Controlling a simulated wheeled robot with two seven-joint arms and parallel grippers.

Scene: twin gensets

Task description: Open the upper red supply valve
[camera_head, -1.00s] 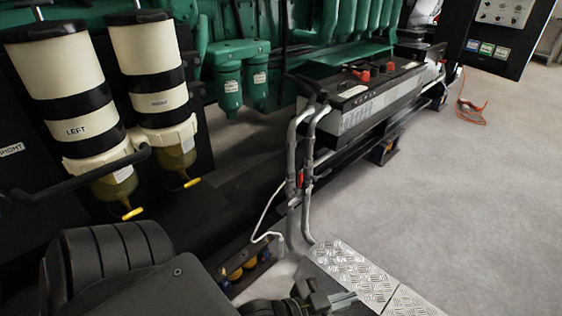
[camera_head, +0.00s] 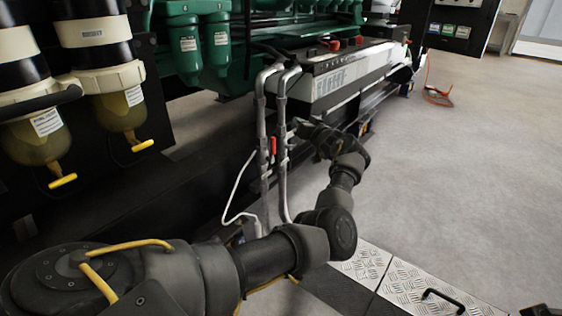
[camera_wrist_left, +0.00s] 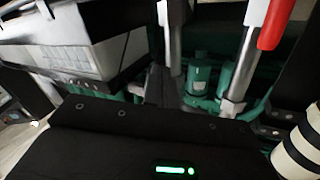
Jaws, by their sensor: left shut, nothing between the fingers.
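A small red valve lever (camera_head: 273,146) stands upright on the grey vertical pipes (camera_head: 262,115) in the middle of the head view. In the left wrist view a red lever (camera_wrist_left: 274,24) lies along a silver pipe (camera_wrist_left: 245,65) at the upper right. I cannot tell whether it is the upper one, and no second red lever shows. My left gripper (camera_head: 298,125) is shut and empty, just right of the pipes and slightly above the lever, apart from the lever. Its fingertips are small and dark in the head view and do not show in the wrist view. My right gripper is not visible.
A battery box (camera_head: 345,78) with red caps stands behind the left gripper. Filter bowls with yellow taps (camera_head: 142,146) hang at the left, and green canisters (camera_head: 182,50) at the back. Tread plates (camera_head: 410,285) lie at lower right. The grey floor at right is open.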

